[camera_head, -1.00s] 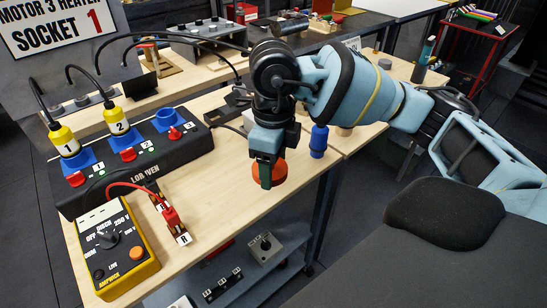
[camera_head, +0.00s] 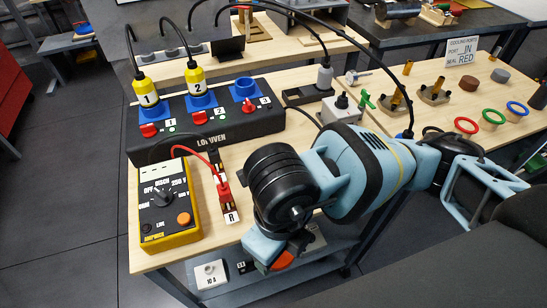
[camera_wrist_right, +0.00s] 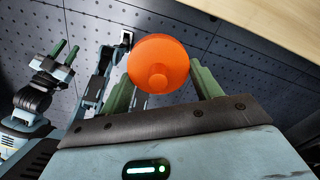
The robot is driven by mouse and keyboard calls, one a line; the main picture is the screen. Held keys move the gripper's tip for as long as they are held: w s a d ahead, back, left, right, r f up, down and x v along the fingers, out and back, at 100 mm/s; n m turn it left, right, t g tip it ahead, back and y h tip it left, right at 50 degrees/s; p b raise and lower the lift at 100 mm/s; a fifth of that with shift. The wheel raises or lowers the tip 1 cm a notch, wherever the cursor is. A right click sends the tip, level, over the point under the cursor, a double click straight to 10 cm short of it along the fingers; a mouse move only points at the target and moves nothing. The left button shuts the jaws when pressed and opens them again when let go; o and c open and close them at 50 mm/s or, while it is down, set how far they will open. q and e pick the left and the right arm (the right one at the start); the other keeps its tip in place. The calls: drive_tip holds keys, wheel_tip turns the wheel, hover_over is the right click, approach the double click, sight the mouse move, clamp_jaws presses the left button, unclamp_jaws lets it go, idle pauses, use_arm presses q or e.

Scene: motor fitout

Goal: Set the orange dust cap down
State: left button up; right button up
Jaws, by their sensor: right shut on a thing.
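My right gripper (camera_head: 272,252) is at the front edge of the wooden bench, with the lower shelf in view behind it. It is shut on the orange dust cap (camera_head: 283,260), mostly hidden by the gripper in the head view. In the right wrist view the round cap (camera_wrist_right: 158,62) shows whole between the two green fingers (camera_wrist_right: 162,88). It is clear of any surface there. My left gripper (camera_wrist_right: 66,52) shows at the left of the right wrist view, its two green fingers apart and empty. It is not in the head view.
The black socket box (camera_head: 205,140) holds two yellow plugs, with one blue socket (camera_head: 243,88) empty. A yellow meter (camera_head: 168,205) and red probe (camera_head: 224,192) lie at the bench's left. Bare wood (camera_head: 215,240) is left of my gripper. Coloured rings (camera_head: 493,117) lie far right.

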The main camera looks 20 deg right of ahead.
drive_tip(key=shift+s+a+f, duration=0.1)
drive_tip(key=shift+s+a, duration=0.25)
drive_tip(key=shift+s, duration=0.05)
drive_tip(key=w+d, duration=0.2)
drive_tip(key=w, duration=0.3)
drive_tip(key=w+d+f, duration=0.1)
drive_tip(key=w, duration=0.4)
drive_tip(key=w+d, duration=0.2)
drive_tip(key=w, duration=0.3)
drive_tip(key=shift+d+f, duration=0.25)
drive_tip(key=shift+d, duration=0.05)
drive_tip(key=shift+f, duration=1.75)
drive_tip(key=shift+f, duration=0.1)
drive_tip(key=o, duration=0.5)
drive_tip(key=shift+f, duration=0.1)
drive_tip(key=o, duration=0.5)
drive_tip(key=shift+c, duration=0.2)
wheel_tip(320, 180, up, 12)
drive_tip(key=shift+r, duration=0.2)
